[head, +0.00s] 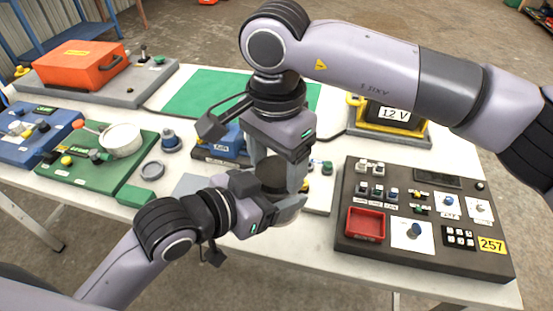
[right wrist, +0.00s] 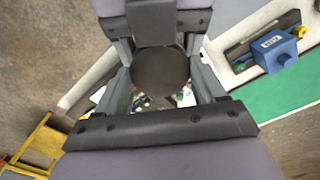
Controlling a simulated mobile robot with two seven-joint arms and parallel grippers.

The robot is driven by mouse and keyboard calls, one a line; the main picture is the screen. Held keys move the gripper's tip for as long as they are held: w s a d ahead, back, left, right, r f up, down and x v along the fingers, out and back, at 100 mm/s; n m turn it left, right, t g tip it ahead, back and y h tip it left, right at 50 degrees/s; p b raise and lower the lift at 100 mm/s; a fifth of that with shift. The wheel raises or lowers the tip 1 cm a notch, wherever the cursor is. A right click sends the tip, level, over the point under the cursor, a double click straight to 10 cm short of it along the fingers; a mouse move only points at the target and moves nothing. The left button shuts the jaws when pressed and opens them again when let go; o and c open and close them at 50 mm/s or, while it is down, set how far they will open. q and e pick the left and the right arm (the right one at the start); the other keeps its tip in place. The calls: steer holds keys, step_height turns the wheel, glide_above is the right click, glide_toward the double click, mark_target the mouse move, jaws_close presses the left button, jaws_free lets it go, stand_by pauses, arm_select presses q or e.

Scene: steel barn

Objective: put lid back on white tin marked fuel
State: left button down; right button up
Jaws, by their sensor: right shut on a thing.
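My right gripper (head: 280,175) comes down from the upper right, its fingers either side of a dark round lid (head: 272,172). In the right wrist view my right gripper (right wrist: 162,80) is shut on this lid (right wrist: 160,68), whose dark flat face lies between the fingers. My left gripper (head: 272,208) reaches in from the lower left, close under and beside the right fingers. The white tin is largely hidden behind the two grippers, and its fuel marking cannot be read. I cannot tell whether the lid touches the tin.
A dark panel (head: 430,268) with a red tray (head: 366,224) stands at right. A yellow-framed 12 V battery (head: 390,115) is behind it.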

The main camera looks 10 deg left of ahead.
steer(key=m, duration=0.9)
steer(key=shift+m, duration=0.3)
steer(key=o, duration=1.1)
steer(key=shift+a, duration=0.1)
steer(key=shift+r, duration=2.3)
steer(key=shift+c, duration=0.4)
